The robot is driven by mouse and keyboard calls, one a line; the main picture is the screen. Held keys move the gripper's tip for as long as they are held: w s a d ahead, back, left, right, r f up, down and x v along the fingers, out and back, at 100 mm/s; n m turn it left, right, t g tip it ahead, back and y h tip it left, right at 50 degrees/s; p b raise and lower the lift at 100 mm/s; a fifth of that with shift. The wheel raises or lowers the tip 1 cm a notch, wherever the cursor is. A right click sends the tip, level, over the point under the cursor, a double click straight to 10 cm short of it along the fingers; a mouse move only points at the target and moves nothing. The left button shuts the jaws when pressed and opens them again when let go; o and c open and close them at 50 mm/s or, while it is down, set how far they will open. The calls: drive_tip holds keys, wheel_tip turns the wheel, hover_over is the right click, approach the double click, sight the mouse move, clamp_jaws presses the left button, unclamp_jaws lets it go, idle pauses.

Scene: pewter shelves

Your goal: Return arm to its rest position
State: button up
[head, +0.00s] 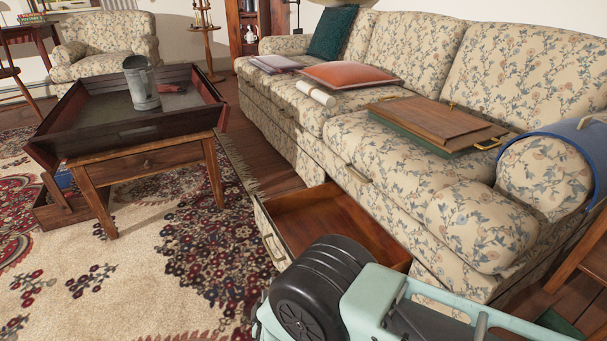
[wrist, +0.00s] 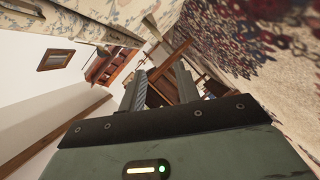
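My gripper (wrist: 161,82) shows in the wrist view. Its two dark fingers stand apart with a clear gap, and nothing is held between them. The wrist view is strongly tilted, with the patterned rug at upper right and a white wall at left. In the head view, my mint and black arm (head: 345,300) fills the bottom right, in front of the sofa. The gripper itself cannot be made out in the head view.
A drawer (head: 330,221) stands open under the floral sofa (head: 375,150), close to my arm. A wooden table (head: 150,165) bearing a dark tray (head: 75,125) and metal pitcher (head: 141,82) stands at left. Rug space (head: 150,275) in front is clear.

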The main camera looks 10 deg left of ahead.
wheel_tip(320, 180, up, 20)
drive_tip(key=a+m+g+y+p, duration=0.2)
drive_tip(key=m+g+p, duration=0.2)
drive_tip(key=g, duration=0.3)
drive_tip(key=s+d+r+g+p, duration=0.1)
drive_tip(key=s+d+r+g, duration=0.1)
drive_tip(key=s+d+r, duration=0.35)
drive_tip(key=s+d+r+g+p, duration=0.1)
drive_tip(key=s+d+r+g, duration=0.1)
drive_tip(key=r, duration=0.6)
drive_tip(key=s+d+r+m+g+h+p, duration=0.25)
drive_tip(key=s+d+r, duration=0.35)
drive_tip(key=s+d, duration=0.4)
drive_tip(key=s+d+r+m+g+h+p, duration=0.1)
drive_tip(key=s+d+r+g+h+p, duration=0.15)
drive_tip(key=s+d+r, duration=0.75)
wheel_tip(320, 180, up, 34)
drive_tip(key=w+d+p, duration=0.2)
drive_tip(key=d+p, duration=0.1)
drive_tip(key=p, duration=3.4)
drive_tip(key=shift+w+f+t, duration=0.15)
drive_tip(key=shift+w+t, duration=0.15)
drive_tip(key=shift+t, duration=0.1)
